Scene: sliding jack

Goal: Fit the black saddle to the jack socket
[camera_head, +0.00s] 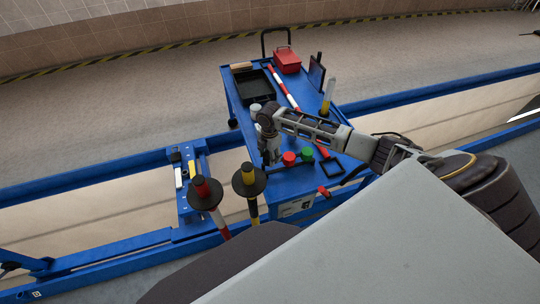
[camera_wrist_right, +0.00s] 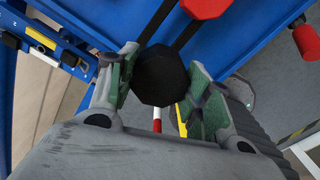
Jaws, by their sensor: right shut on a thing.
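My right gripper (camera_head: 267,150) hangs over the near left part of the blue cart, its arm coming in from the right. In the right wrist view its two green-padded fingers (camera_wrist_right: 160,88) are closed on a dark, many-sided black piece, which looks like the black saddle (camera_wrist_right: 162,75). The saddle is hard to make out in the head view. The blue jack (camera_head: 190,190) spans the pit left of the cart, apart from the gripper. It has a yellow strip and a white piece on top, and part of it shows in the wrist view (camera_wrist_right: 45,42). I cannot clearly tell its socket. My left gripper is not in view.
The blue cart (camera_head: 240,101) holds a red toolbox (camera_head: 287,61), a black tray (camera_head: 255,86), red and green round pieces (camera_head: 306,154) and a small black frame (camera_head: 331,173). A red-white post (camera_head: 216,217) and a yellow-black post (camera_head: 253,208), each with a black disc, stand between jack and cart.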

